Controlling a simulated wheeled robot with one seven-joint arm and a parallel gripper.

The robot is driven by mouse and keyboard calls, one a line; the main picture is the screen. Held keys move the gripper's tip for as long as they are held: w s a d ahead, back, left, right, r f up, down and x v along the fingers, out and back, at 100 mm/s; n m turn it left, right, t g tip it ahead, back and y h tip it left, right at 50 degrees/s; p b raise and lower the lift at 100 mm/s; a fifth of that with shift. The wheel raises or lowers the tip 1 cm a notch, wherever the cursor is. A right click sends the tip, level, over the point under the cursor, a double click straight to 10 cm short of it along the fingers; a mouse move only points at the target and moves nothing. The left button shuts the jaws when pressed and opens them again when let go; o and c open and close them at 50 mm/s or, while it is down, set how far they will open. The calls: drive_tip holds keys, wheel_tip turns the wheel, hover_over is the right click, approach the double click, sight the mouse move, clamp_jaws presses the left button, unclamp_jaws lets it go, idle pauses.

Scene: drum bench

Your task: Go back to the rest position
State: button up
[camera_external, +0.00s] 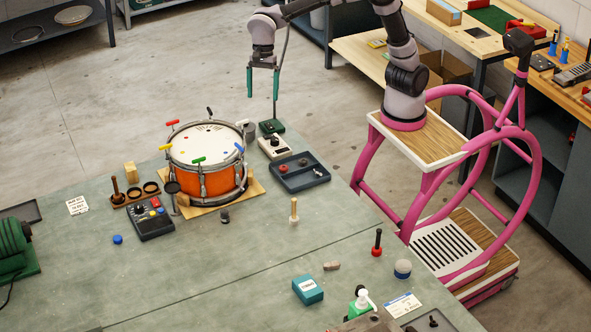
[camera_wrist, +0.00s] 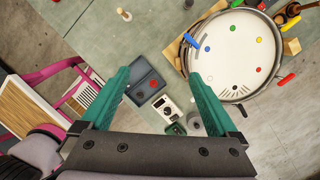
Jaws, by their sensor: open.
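My gripper (camera_external: 262,80) has green fingers and hangs in the air above the far edge of the bench, behind and above the drum. The fingers are wide apart with nothing between them. In the wrist view my gripper (camera_wrist: 160,105) is also open, with the floor and bench far below. The orange drum (camera_external: 208,178) stands on a wooden board on the bench, with coloured T-handled keys around its rim and coloured dots on its white head. The drum (camera_wrist: 235,55) also shows at the upper right of the wrist view, apart from the fingers.
A thin stand (camera_external: 277,85) rises beside my gripper. A meter box (camera_external: 275,147) and a dark blue tray (camera_external: 300,176) lie right of the drum. A black control box (camera_external: 150,222) sits in front of it. Small knobs and a teal box (camera_external: 307,290) lie nearer the front.

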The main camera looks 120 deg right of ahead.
drive_tip(key=s+a+r+n+t+y, duration=0.1)
drive_tip(key=s+a+r+n, duration=0.1)
drive_tip(key=s+r+n, duration=0.35)
drive_tip(key=s+a+r+n+t, duration=0.1)
drive_tip(key=s+a+r+n, duration=0.2)
drive_tip(key=s+n, duration=0.5)
drive_tip(key=s+a+n+t, duration=0.1)
drive_tip(key=s+a+n, duration=0.1)
drive_tip(key=s+n, duration=0.3)
drive_tip(key=s+a+f+n+t+h, duration=0.1)
drive_tip(key=s+n, duration=0.4)
drive_tip(key=s, duration=0.6)
drive_tip(key=shift+s+a+t, duration=0.3)
drive_tip(key=shift+a+t, duration=0.4)
drive_tip(key=shift+t, duration=0.1)
